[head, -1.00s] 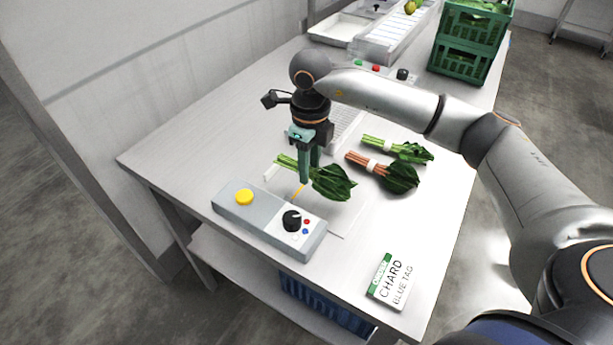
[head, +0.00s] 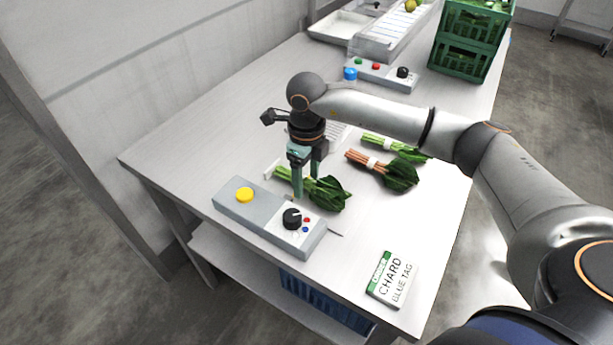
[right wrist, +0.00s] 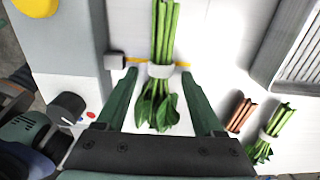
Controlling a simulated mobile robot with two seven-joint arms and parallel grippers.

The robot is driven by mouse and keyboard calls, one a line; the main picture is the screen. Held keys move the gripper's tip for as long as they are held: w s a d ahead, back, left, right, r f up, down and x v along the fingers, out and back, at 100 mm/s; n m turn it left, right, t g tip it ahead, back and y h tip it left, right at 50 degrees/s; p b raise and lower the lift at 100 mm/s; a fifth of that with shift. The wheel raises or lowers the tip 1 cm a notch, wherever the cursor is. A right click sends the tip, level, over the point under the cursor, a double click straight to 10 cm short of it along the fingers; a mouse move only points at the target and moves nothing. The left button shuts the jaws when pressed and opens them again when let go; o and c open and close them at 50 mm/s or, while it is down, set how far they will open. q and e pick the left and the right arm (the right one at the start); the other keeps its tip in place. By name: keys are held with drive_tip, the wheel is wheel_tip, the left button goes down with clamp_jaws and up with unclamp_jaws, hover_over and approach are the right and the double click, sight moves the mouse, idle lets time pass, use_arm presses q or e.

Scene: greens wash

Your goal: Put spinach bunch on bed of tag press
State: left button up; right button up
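The spinach bunch (head: 328,193), green stems with a white band and dark leaves, lies on the white bed of the tag press (head: 225,207), beside its grey control box. In the right wrist view the bunch (right wrist: 157,108) lies across the yellow line on the bed (right wrist: 200,82), its band near that line. My right gripper (head: 305,186) is over the bunch, pointing down. In the right wrist view its fingers (right wrist: 162,78) are open, one on each side of the bunch with gaps between.
The press box carries a yellow button (head: 244,195) and a black dial (head: 292,219). A red-stemmed bunch (head: 400,176) and another green bunch (head: 380,142) lie to the right. Green crates (head: 468,45) stand at the back.

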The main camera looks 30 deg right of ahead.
sight(307, 179)
wheel_tip(307, 179, up, 12)
drive_tip(key=shift+r+b, duration=0.2)
drive_tip(key=shift+b, duration=0.1)
idle(0.3)
